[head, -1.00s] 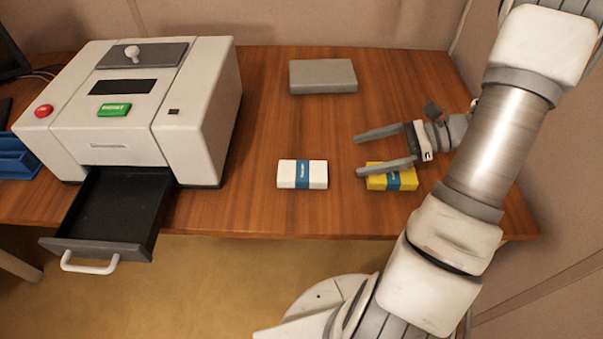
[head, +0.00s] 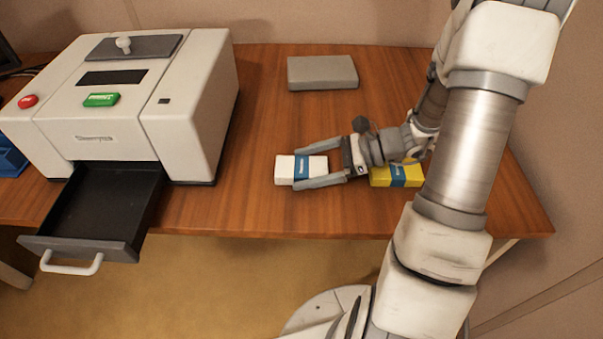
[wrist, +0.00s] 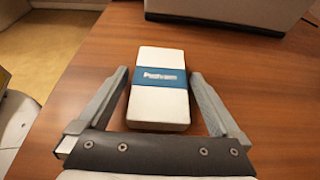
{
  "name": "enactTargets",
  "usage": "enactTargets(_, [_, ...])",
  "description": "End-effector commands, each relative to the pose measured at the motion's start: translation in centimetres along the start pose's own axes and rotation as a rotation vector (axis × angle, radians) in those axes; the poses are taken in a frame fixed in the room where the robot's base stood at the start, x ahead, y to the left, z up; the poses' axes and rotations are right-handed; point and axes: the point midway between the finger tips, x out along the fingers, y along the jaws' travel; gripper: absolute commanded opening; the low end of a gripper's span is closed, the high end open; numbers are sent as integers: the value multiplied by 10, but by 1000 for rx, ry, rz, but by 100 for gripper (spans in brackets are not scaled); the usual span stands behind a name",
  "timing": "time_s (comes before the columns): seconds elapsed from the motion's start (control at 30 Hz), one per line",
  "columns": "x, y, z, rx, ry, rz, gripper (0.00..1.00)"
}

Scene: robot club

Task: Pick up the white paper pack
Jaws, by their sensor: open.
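The white paper pack (head: 285,169) with a blue band lies flat on the wooden table, left of the yellow pack. My gripper (head: 314,166) is open, with one finger on each side of the pack's near part in the head view. In the wrist view the white pack (wrist: 160,102) sits between the two open fingers (wrist: 157,85). A small gap shows on each side, and the pack's far end reaches past the fingertips. The near finger hides part of the pack's side in the head view.
A yellow pack (head: 382,178) with a blue band lies under my wrist, partly hidden. A white machine (head: 190,125) stands at left with its black drawer (head: 95,205) pulled out. A grey box (head: 322,72) lies at the back. The table (head: 262,115) is clear between them.

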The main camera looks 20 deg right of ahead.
Motion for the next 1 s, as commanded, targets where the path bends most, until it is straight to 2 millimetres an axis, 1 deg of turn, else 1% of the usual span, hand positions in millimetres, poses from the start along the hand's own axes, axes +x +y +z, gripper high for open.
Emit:
enactTargets(0.03, [3, 0, -1, 0, 0, 0, 100])
enactTargets(0.2, [3, 0, 0, 0, 0, -1, 100])
enactTargets(0.23, [3, 0, 0, 0, 0, -1, 98])
enactTargets(0.37, [3, 0, 0, 0, 0, -1, 75])
enactTargets(0.4, [3, 0, 0, 0, 0, -1, 68])
enactTargets(0.47, [3, 0, 0, 0, 0, -1, 57])
enactTargets(0.5, [3, 0, 0, 0, 0, -1, 50])
enactTargets(0.57, [2, 0, 0, 0, 0, -1, 39])
enactTargets(0.6, [2, 0, 0, 0, 0, -1, 32])
enactTargets(0.67, [2, 0, 0, 0, 0, -1, 21])
enactTargets(0.7, [2, 0, 0, 0, 0, -1, 14])
enactTargets(1.0, [1, 0, 3, -1, 0, -1, 12])
